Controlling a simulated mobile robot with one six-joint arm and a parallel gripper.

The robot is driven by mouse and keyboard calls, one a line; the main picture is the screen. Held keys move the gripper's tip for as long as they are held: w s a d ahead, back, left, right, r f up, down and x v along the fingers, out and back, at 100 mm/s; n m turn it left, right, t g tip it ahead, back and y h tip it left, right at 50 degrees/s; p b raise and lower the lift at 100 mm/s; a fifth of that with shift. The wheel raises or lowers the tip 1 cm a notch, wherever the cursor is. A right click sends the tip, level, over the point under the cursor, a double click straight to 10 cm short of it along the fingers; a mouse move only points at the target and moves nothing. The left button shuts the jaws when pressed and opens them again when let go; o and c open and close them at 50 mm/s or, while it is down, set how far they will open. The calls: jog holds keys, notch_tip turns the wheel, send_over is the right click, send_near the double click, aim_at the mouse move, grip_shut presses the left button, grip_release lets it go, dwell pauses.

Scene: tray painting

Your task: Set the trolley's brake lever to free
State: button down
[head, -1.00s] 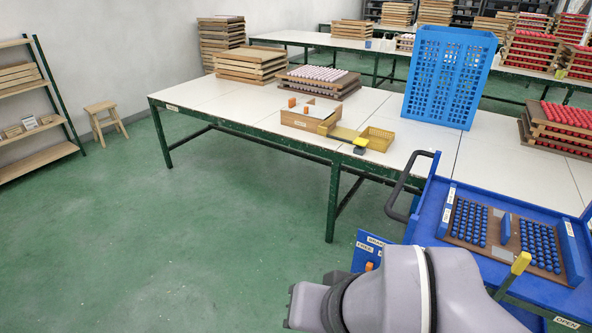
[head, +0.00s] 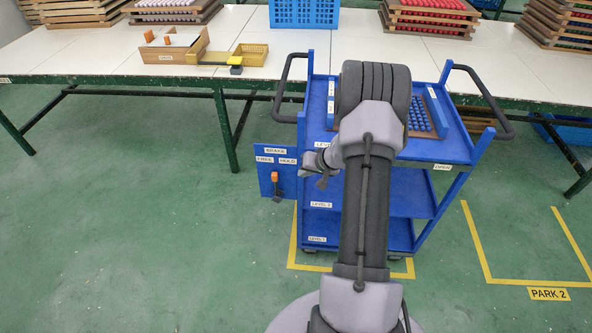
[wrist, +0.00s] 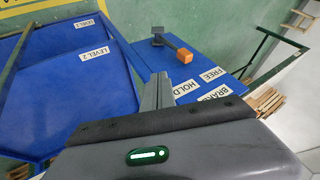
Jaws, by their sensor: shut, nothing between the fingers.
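The blue brake panel (head: 266,187) hangs at the left side of the blue trolley (head: 330,190), with BRAKE above FREE on the left and HOLD on the right. Its lever has an orange knob (head: 275,176) and a dark pivot below. In the wrist view the knob (wrist: 183,55) points up from the pivot, slightly toward FREE; I cannot tell its exact setting. My gripper (head: 308,170) is just right of the panel, in front of the trolley. In the wrist view its fingers (wrist: 157,90) are together and empty, apart from the knob.
The trolley carries trays of blue pieces on top and has dark handles (head: 282,85) on both sides. A long white table (head: 110,50) stands behind. A yellow floor outline marked PARK 2 (head: 548,294) lies to the right. The green floor at left is clear.

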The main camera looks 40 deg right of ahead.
aim_at(273, 175)
jog(key=w+f, duration=0.2)
jog(key=w+a+f+b, duration=0.1)
jog(key=w, duration=0.1)
jog(key=w+a+f+b, duration=0.1)
jog(key=w+f, duration=0.1)
jog(key=shift+w+a+f, duration=0.15)
jog(key=shift+w+f, duration=0.1)
jog(key=shift+f, duration=0.1)
jog(key=shift+w+a, duration=0.25)
jog(key=shift+w, duration=0.05)
jog(key=shift+w+a+r, duration=0.1)
jog(key=shift+r, duration=0.05)
jog(key=w+a+g+p, duration=0.1)
jog(key=p, duration=0.1)
jog(key=shift+r+h+p, duration=0.35)
jog(key=shift+h+p, duration=0.05)
jog(key=shift+w+a+r+n+g+h+p, duration=0.1)
jog(key=shift+w+a+n+g+h+p, duration=0.35)
jog(key=shift+p, duration=0.75)
jog(key=shift+w+a+p, duration=0.25)
jog(key=shift+w+p, duration=0.05)
jog(key=shift+w, duration=0.05)
jog(key=shift+w+a+f, duration=0.55)
jog(key=shift+w+a, duration=0.05)
jog(key=shift+w, duration=0.15)
jog(key=shift+w+a+b, duration=0.4)
jog(key=shift+b, duration=0.05)
